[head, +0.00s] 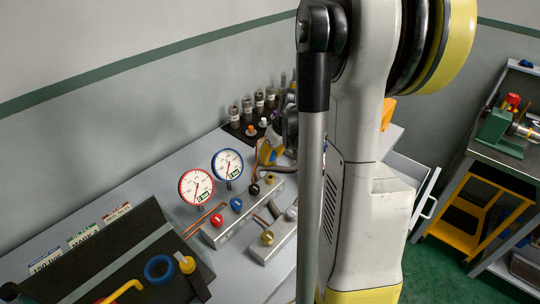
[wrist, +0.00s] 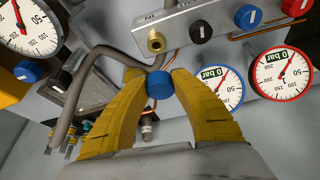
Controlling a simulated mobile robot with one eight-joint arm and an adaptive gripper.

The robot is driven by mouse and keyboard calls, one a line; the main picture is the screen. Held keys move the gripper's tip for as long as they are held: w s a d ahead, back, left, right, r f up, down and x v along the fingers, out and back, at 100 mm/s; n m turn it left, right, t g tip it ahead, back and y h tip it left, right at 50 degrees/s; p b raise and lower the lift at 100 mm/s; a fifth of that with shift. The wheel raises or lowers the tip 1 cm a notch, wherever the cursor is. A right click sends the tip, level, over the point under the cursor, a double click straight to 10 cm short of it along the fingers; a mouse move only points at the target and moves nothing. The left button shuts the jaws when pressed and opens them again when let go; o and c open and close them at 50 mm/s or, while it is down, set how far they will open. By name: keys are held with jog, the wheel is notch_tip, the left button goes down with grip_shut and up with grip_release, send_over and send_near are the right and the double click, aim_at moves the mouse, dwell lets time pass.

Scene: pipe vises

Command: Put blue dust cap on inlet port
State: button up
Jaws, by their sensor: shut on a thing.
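In the wrist view my gripper (wrist: 160,82) has its two yellow fingers closed on the small blue dust cap (wrist: 159,84), held between the fingertips. A brass port (wrist: 156,42) at the end of the grey manifold block (wrist: 178,22) lies just beyond the cap in the picture, with nothing on it. The cap looks apart from the port; the exact gap cannot be told. In the head view the same brass port (head: 269,180) shows at the manifold's far end. The cap cannot be made out there, and my arm blocks much of that area.
A bent grey pipe (wrist: 112,56) passes close to the fingertips. Red-rimmed (head: 196,187) and blue-rimmed (head: 227,164) gauges stand by the manifold. A second block (head: 270,240) with a brass fitting sits in front. Several metal cylinders (head: 247,110) stand at the back.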

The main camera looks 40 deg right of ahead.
jog(key=shift+f, duration=0.1)
jog(key=shift+s+f+b, duration=0.1)
jog(key=shift+f+b, duration=0.1)
jog(key=shift+b, duration=0.15)
jog(key=b, duration=0.4)
send_over(269, 178)
jog(key=s, duration=0.1)
notch_tip(269, 178, down, 5)
jog(key=shift+a+f, duration=0.1)
jog(key=shift+f, duration=0.05)
jog(key=shift+f+b, duration=1.3)
jog(key=shift+b, duration=0.2)
dwell(1.1)
jog(key=o, duration=1)
jog(key=v, duration=1.2)
